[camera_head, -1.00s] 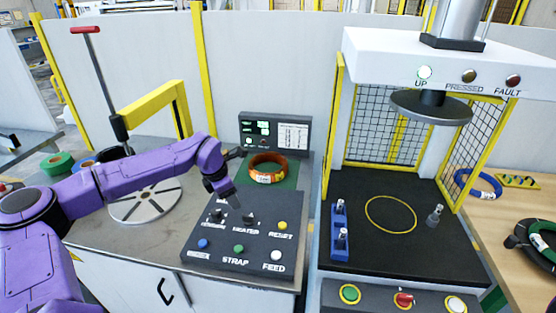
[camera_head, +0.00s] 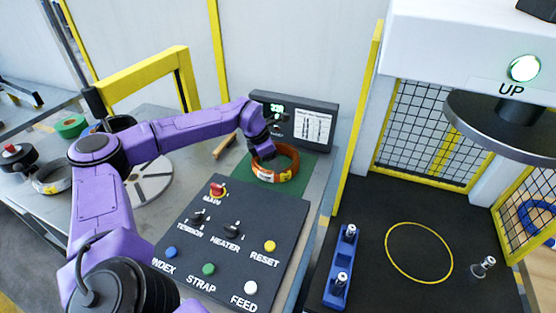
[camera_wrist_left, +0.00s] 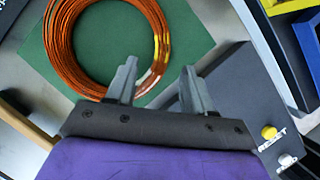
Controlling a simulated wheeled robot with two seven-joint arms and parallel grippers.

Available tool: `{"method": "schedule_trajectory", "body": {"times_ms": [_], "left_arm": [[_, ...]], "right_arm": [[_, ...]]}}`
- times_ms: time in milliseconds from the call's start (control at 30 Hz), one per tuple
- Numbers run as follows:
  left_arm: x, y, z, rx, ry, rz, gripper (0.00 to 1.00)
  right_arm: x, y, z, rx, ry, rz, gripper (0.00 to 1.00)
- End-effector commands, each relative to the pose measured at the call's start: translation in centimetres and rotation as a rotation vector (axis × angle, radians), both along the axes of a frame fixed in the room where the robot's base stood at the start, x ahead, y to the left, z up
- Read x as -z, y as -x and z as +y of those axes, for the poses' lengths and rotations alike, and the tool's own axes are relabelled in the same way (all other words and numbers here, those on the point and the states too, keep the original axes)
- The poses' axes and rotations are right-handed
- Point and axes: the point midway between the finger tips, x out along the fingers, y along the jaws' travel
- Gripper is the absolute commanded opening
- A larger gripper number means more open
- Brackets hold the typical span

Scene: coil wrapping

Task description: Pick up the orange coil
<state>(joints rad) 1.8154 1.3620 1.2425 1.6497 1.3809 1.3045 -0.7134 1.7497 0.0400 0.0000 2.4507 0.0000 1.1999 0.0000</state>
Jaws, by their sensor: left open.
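The orange coil (camera_head: 275,164) lies flat on a green mat (camera_head: 306,162) behind the button panel. In the left wrist view the coil (camera_wrist_left: 68,50) shows as a ring of copper-orange wire with a shiny yellow band and a pale tag on its near right side. My left gripper (camera_head: 262,152) is at the coil's left edge in the head view. In the left wrist view the open left gripper (camera_wrist_left: 158,80) has one finger at the coil's near rim and the other outside it to the right. I cannot tell if the finger touches. My right gripper is not in view.
A sloped control panel (camera_head: 235,235) with knobs and buttons stands in front of the mat. A display unit (camera_head: 295,122) stands behind the coil. A press with a round plate (camera_head: 500,125) is at the right. A blue holder (camera_head: 340,268) stands on its black bed.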

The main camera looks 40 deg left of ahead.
Motion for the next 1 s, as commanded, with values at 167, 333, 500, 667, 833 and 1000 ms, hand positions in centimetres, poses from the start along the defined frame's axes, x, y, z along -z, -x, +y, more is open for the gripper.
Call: {"method": "schedule_trajectory", "body": {"times_ms": [167, 333, 500, 667, 833, 1000], "left_arm": [[1.9, -0.5, -0.7, 0.002, 0.001, 0.005, 0.52], [4.8, -1.3, -1.5, 0.002, 0.000, 0.005, 0.52], [5.5, -1.6, -1.6, 0.001, 0.000, -0.001, 0.52], [5.5, -1.6, -1.5, 0.001, 0.000, -0.001, 0.36], [5.5, -1.6, -1.6, 0.001, 0.000, 0.000, 0.00], [5.5, -1.6, -1.6, 0.002, -0.001, 0.000, 0.00]], "right_arm": [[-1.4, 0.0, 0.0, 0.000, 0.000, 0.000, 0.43], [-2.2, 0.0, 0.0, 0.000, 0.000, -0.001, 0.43], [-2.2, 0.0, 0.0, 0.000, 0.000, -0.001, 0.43], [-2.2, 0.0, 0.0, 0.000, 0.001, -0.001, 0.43], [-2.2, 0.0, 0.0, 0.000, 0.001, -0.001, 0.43], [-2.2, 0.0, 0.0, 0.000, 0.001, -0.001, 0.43]]}}
